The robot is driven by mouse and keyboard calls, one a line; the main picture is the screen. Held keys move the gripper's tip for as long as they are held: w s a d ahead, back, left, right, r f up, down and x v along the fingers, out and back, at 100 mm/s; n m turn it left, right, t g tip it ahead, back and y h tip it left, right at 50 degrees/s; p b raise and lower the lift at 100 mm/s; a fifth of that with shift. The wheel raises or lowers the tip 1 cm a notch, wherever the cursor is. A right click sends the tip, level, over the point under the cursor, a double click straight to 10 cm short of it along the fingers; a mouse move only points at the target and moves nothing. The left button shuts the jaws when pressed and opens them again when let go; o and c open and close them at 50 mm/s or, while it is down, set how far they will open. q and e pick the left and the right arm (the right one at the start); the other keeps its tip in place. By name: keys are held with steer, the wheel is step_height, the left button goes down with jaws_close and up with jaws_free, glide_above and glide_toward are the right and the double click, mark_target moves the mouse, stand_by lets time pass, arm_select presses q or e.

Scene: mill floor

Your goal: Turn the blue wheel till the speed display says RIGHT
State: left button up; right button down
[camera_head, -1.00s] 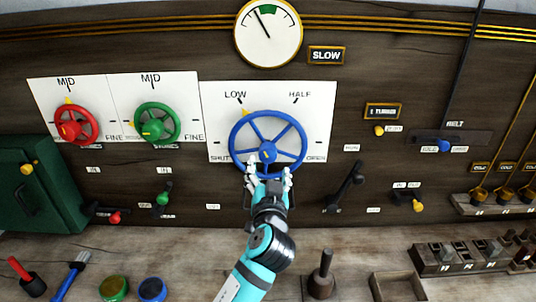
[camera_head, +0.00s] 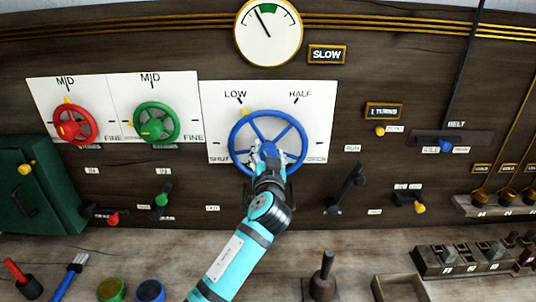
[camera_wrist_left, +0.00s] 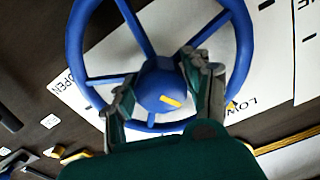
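The blue wheel (camera_head: 234,140) is mounted on a white plate marked SHUT, LOW, HALF and OPEN. A yellow mark at the top of its rim stands near LOW. My left gripper (camera_head: 268,155) is at the lower middle of the wheel, over the hub. In the left wrist view, the gripper (camera_wrist_left: 158,85) is open, with one finger on each side of the blue hub (camera_wrist_left: 160,83). I cannot tell whether the fingers touch it. The speed display (camera_head: 327,54) reads SLOW. My right gripper is not in view.
A round gauge (camera_head: 268,32) sits above, its needle left of the green band. A green wheel (camera_head: 157,122) and a red wheel (camera_head: 75,124) are to the left. A black lever (camera_head: 346,187) is at the lower right. Pots and tools stand on the bench below.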

arm_select(q)
steer(key=c, duration=0.7)
steer(key=shift+m, duration=0.3)
steer(key=m, duration=0.4)
steer(key=shift+r+m+p, duration=0.1)
steer(key=shift+m+p, duration=0.2)
steer(key=m+p, duration=0.1)
steer(key=m, duration=0.2)
steer(key=shift+m+p, duration=0.55)
steer(key=shift+m, duration=1.25)
steer(key=o, duration=1.2)
